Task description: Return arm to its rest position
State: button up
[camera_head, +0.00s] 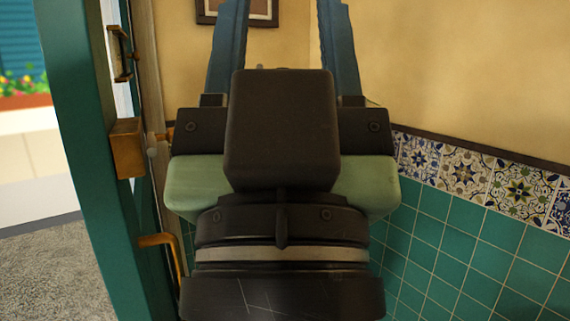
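My gripper (283,30) fills the middle of the head view, seen from behind with its fingers pointing up. Its two blue-grey fingers stand wide apart, and their tips reach the top edge of the picture. Nothing shows held between them; only the wall and part of a picture frame show through the gap. The dark wrist and pale green gripper body hide much of the corner behind. No samovar or teapot is in view.
A teal door frame (85,120) stands close on the left, with a brass lock box (127,148) and brass handle (160,240). Beyond it are outdoor ground and flowers (22,85). A tiled wall (480,235) runs along the right. A picture frame (207,10) hangs behind.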

notch_tip(320, 180, up, 25)
jog(key=p, duration=2.2)
jog(key=shift+f, duration=0.15)
